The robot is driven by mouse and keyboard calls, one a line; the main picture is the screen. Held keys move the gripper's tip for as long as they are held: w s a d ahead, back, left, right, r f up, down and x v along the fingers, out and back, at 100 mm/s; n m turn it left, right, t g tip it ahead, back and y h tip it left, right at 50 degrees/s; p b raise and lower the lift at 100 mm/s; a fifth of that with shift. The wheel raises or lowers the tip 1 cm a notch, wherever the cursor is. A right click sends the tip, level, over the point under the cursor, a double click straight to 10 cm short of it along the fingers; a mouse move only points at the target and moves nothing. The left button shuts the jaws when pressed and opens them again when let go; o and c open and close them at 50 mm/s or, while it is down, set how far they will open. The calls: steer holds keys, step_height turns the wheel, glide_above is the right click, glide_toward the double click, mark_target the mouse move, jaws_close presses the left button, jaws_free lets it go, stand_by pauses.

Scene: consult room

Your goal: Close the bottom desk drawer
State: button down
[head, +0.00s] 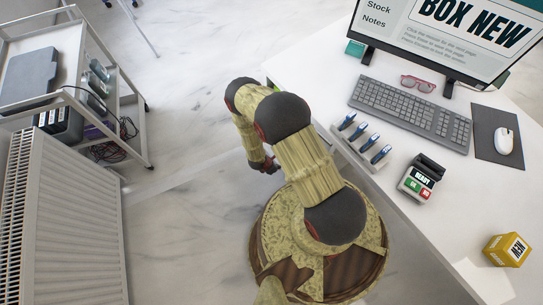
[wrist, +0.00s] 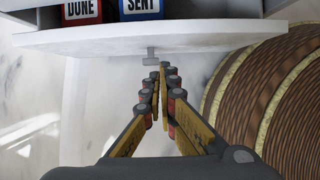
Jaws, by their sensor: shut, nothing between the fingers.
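In the wrist view an open drawer shows its white front panel (wrist: 215,41) with a small grey handle (wrist: 151,55) at the middle. A red box marked DONE (wrist: 81,12) and a blue box marked SENT (wrist: 141,9) sit inside it. Whether it is the bottom drawer cannot be told from here. My gripper (wrist: 161,72) is shut and empty, its fingertips pointing at the panel just below and right of the handle; contact cannot be told. In the head view the white desk (head: 310,72) hides the drawer, and my gripper (head: 268,166) is small beside the desk's left edge.
On the desk are a keyboard (head: 410,112), a monitor (head: 450,30), a pen rack (head: 358,148), a card terminal (head: 420,178) and a yellow box (head: 507,250). A trolley (head: 140,100) and a radiator (head: 75,220) stand at left. Marble floor between them and my arm is clear.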

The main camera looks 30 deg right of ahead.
steer(key=shift+w+d+r, duration=0.1)
steer(key=shift+w+d, duration=0.05)
steer(key=shift+d, duration=0.55)
steer(key=shift+w+d+r, duration=0.1)
steer(key=shift+d, duration=0.55)
